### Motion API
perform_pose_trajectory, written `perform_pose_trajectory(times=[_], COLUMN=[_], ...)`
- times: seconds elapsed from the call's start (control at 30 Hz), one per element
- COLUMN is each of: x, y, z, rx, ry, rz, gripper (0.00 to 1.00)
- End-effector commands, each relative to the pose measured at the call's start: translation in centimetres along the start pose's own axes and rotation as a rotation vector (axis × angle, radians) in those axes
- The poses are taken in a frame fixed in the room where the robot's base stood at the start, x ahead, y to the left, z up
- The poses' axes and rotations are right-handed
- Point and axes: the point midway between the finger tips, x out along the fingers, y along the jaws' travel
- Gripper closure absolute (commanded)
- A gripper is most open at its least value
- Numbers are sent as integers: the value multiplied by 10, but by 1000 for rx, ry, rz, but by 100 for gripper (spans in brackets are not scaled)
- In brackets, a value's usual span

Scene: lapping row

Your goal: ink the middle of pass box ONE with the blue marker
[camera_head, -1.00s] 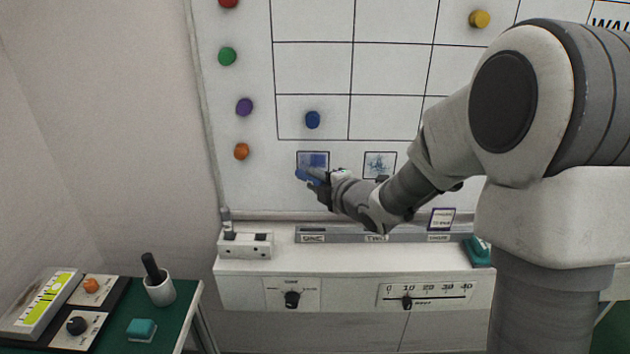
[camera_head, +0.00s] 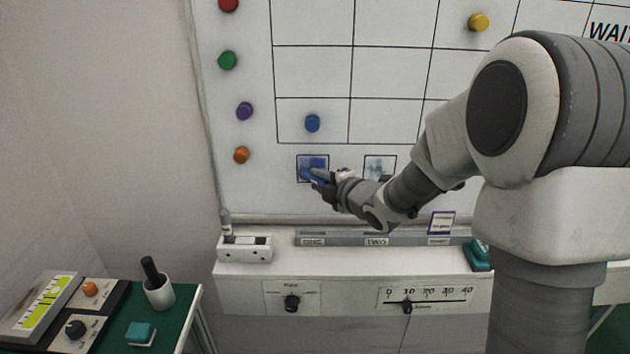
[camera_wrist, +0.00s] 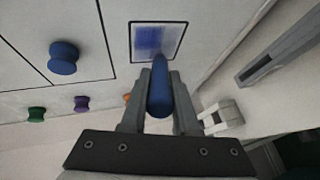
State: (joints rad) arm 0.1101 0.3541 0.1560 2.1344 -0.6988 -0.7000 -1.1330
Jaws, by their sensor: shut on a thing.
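My gripper (camera_head: 327,181) is shut on the blue marker (camera_wrist: 159,92), which points at the whiteboard. Pass box ONE (camera_head: 301,160) is the dark-outlined square low on the board, above the label ONE. It carries a patch of blue ink, which also shows in the wrist view (camera_wrist: 150,40), over its left and middle with paler ink to the right. The marker's front end overlaps the lower part of the box in the head view and its lower edge in the wrist view. I cannot tell whether the tip touches the board.
A second box (camera_head: 380,161) with blue marks is to the right, partly behind my arm. Coloured magnets, including a blue one (camera_head: 312,123), sit on the board. A ledge (camera_head: 340,256) runs below. A green side table (camera_head: 182,318) holds a cup (camera_head: 160,293).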

Motion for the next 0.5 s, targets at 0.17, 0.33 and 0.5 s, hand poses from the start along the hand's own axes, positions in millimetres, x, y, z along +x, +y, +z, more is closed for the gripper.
perform_pose_trajectory(times=[0.17, 0.33, 0.5], x=[-9, -14, -17], y=[-1, -3, -3], z=[15, 22, 27], rx=[0, 1, 1], ry=[-3, -2, -3], rz=[0, 0, 0], gripper=[100, 100, 100])
